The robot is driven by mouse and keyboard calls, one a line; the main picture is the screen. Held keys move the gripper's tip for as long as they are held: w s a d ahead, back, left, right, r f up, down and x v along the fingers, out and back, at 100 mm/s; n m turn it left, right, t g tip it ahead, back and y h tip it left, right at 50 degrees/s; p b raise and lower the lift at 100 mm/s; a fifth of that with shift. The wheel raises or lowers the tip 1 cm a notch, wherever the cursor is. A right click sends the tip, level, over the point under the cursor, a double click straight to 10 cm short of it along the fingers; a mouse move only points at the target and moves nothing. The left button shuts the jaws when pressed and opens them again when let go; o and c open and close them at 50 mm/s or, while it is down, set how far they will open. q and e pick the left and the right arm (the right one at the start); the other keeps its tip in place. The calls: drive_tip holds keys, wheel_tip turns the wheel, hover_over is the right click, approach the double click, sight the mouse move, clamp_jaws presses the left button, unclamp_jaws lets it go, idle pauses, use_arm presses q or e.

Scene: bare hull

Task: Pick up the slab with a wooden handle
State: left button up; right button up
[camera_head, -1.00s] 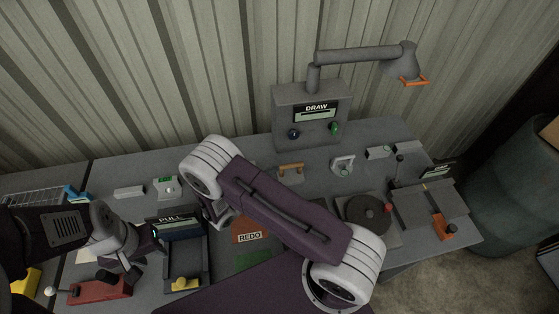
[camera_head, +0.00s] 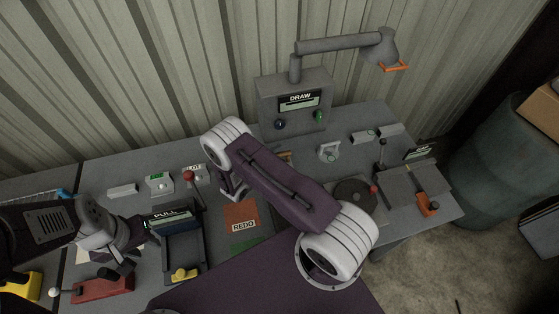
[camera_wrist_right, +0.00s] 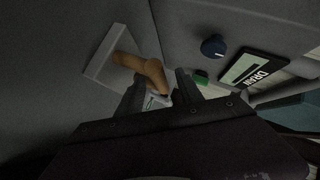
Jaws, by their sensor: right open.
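The slab with a wooden handle shows in the right wrist view as a flat pale grey slab (camera_wrist_right: 103,57) with a tan handle (camera_wrist_right: 140,68) on it. In the head view only a bit of its handle (camera_head: 287,157) shows beyond my right arm. My right gripper (camera_wrist_right: 160,92) is open, its two dark fingers pointing toward the handle. The handle's near end appears between the fingers; contact cannot be told. In the head view this gripper is hidden by my arm. My left gripper (camera_head: 122,265) is at the left, close to a red block (camera_head: 103,287); its jaws are unclear.
A grey box marked DRAW (camera_head: 297,103), with knobs and a lamp arm, stands behind the slab. A round dark disc (camera_head: 352,194), an orange REDO card (camera_head: 240,213) and a PULL tray (camera_head: 184,250) lie on the grey bench. A red-knobbed lever (camera_head: 190,178) stands left of my arm.

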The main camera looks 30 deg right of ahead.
drive_tip(key=shift+w+a, duration=0.1)
drive_tip(key=shift+w, duration=0.05)
drive_tip(key=c, duration=0.7)
clamp_jaws()
idle(0.5)
